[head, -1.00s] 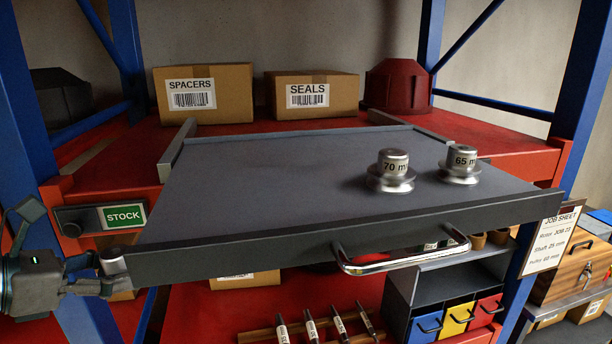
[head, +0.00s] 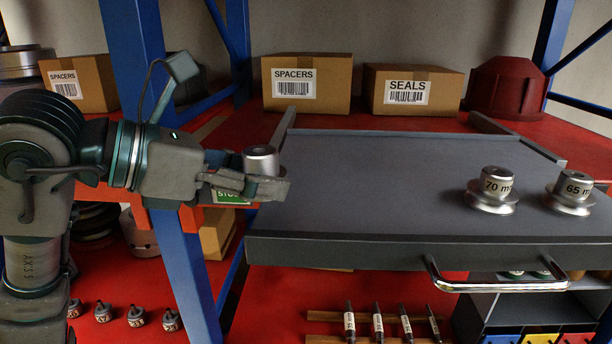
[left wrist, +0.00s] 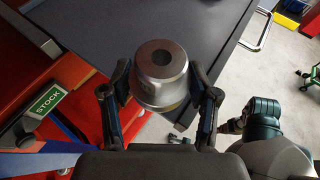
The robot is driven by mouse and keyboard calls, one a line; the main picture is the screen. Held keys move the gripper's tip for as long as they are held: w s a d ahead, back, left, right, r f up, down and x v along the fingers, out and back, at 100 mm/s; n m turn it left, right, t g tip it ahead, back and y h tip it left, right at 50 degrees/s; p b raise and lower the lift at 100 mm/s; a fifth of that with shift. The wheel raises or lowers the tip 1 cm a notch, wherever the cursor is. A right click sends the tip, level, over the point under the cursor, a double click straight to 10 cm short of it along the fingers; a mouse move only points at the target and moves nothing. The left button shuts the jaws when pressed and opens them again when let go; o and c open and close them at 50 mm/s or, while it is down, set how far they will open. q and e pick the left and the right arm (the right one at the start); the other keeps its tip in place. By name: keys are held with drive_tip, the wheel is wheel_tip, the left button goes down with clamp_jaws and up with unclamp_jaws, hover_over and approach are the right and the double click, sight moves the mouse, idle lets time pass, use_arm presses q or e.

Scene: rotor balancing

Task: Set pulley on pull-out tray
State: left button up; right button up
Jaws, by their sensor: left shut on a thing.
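My left gripper (head: 262,183) is shut on a silver metal pulley (head: 260,158) with a round hub. In the left wrist view the pulley (left wrist: 160,70) sits upright between the two fingers, with a dark bore in its top. The grey pull-out tray (head: 370,170) extends from the shelf, and the held pulley is at its left edge; I cannot tell how high above it. A pulley marked 70 (head: 492,190) and a pulley marked 65 (head: 570,192) stand upright on the tray's right part.
The tray's left and middle surface is bare. A chrome handle (head: 500,286) juts from its front. SPACERS (head: 306,84) and SEALS (head: 414,90) boxes and a dark red housing (head: 504,88) stand behind. A blue upright post (head: 180,240) is left of the tray.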

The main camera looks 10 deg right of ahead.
use_arm(q)
drive_tip(key=w+d, duration=0.1)
drive_tip(key=d, duration=0.1)
drive_tip(key=w+d+p, duration=0.1)
drive_tip(key=d, duration=0.1)
drive_tip(key=w+d, duration=0.2)
drive_tip(key=shift+f+p, duration=0.25)
drive_tip(key=shift+p, duration=0.05)
drive_tip(key=shift+w+d+f, duration=0.1)
drive_tip(key=shift+d+f, duration=0.05)
drive_tip(key=shift+f, duration=0.05)
drive_tip(key=shift+a+f, duration=0.15)
drive_tip(key=shift+f, duration=0.65)
drive_tip(key=shift+a+f, duration=0.15)
drive_tip(key=shift+f, duration=0.65)
drive_tip(key=shift+f, duration=0.15)
drive_tip(key=o, duration=1.4)
drive_tip(key=shift+o, duration=0.5)
drive_tip(key=shift+d, duration=0.2)
